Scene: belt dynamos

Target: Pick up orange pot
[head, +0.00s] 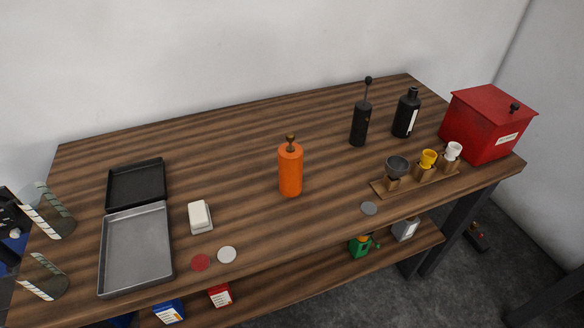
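The orange pot (290,170) is a tall orange cylinder with a dark brown knob on top. It stands upright near the middle of the wooden table (230,130). My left gripper (45,243) is at the far left edge of the picture, by the table's left end. Its two fingers are spread apart with nothing between them, far from the orange pot. My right gripper is out of the picture.
A black tray (136,184) and a grey tray (136,250) lie at left, beside a white block (199,216). Black bottles (407,113), a cup rack (415,182) and a red box (487,125) stand at right. Flat discs (227,254) lie near the front edge.

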